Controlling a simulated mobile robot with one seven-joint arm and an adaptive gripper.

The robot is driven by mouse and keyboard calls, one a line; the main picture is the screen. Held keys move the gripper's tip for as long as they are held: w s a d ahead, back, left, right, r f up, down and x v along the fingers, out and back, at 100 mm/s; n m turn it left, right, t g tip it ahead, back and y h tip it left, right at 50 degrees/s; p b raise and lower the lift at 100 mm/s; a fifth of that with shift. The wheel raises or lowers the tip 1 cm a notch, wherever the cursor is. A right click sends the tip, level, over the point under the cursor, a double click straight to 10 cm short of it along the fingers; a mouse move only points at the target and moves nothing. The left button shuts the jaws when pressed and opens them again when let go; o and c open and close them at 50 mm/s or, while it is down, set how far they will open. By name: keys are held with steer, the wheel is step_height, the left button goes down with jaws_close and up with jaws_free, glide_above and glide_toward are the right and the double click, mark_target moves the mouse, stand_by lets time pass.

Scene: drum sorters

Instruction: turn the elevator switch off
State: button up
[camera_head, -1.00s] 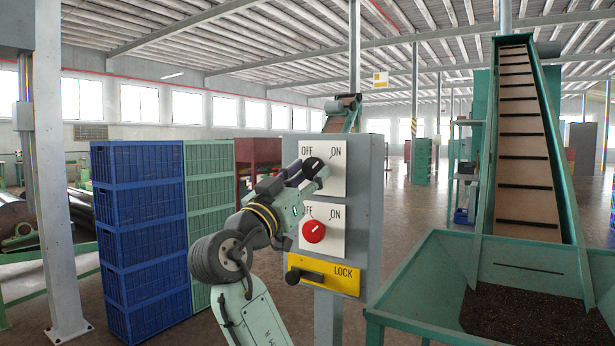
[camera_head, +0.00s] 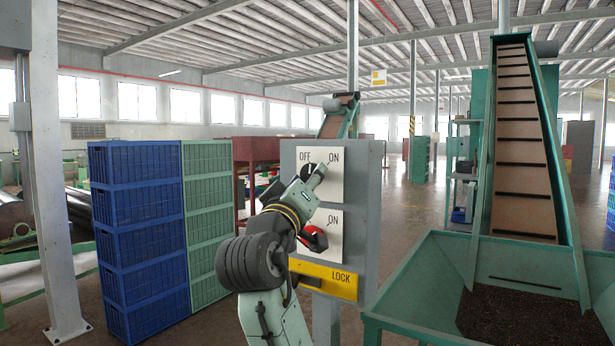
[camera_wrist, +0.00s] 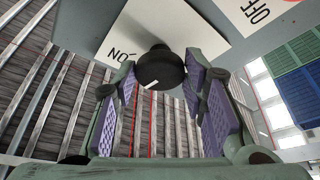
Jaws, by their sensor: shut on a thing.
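The grey control box (camera_head: 367,215) stands in the middle of the head view. Its upper white OFF/ON plate (camera_head: 334,188) carries a black rotary knob (camera_head: 307,168), mostly covered by my gripper (camera_head: 316,171). In the wrist view, my gripper's purple-padded fingers (camera_wrist: 162,70) are shut on the black knob (camera_wrist: 161,66), one on each side. A short white mark shows on the knob's face. The ON label is at left and the OFF label at upper right there. Which label the mark points to is unclear.
Below is a red knob (camera_head: 315,238), partly covered by my arm, and a yellow LOCK plate (camera_head: 335,281). The green inclined conveyor (camera_head: 524,150) and its hopper (camera_head: 420,300) stand at right. Blue crates (camera_head: 145,240) and green crates (camera_head: 208,220) are stacked at left.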

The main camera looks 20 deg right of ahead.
steer(key=shift+s+d+r+n+g+y+p, duration=0.15)
steer(key=shift+n+y+p, duration=0.6)
steer(key=shift+n, duration=1.15)
steer(key=shift+w+a+r+n+g+y+p, duration=0.15)
steer(key=shift+n+y+p, duration=0.6)
steer(key=shift+n, duration=1.15)
steer(key=shift+s+d+r+n+g+y+p, duration=0.15)
steer(key=shift+n+y+p, duration=0.6)
steer(key=shift+n, duration=1.15)
steer(key=o, duration=1.2)
steer(key=shift+c, duration=0.2)
